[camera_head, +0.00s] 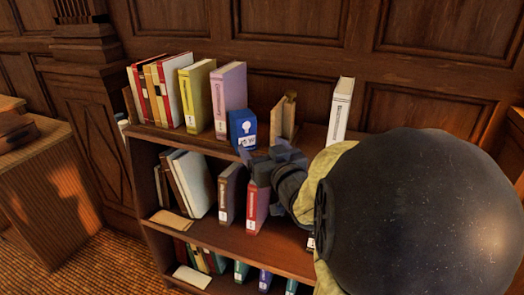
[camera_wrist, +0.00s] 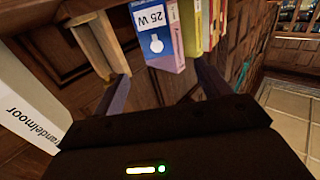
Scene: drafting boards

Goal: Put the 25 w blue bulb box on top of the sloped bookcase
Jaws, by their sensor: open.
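The blue bulb box (camera_head: 242,126), with a white bulb picture and a "25 W" label, appears to stand upright on top of the bookcase (camera_head: 160,133), near its front edge. In the wrist view the same box (camera_wrist: 157,42) shows upside down, ahead of my fingers. My gripper (camera_head: 265,158) is open, just in front of and slightly below the box. In the wrist view its fingers (camera_wrist: 161,86) are spread with nothing between them, and the box is apart from them. The box's bottom edge is partly hidden by my gripper in the head view.
Purple and yellow books (camera_head: 229,98) stand close left of and behind the box. A wooden bookend (camera_head: 282,118) is to its right, then a white book (camera_head: 340,108). Books fill parts of the lower shelves. My arm covers the bookcase's right side.

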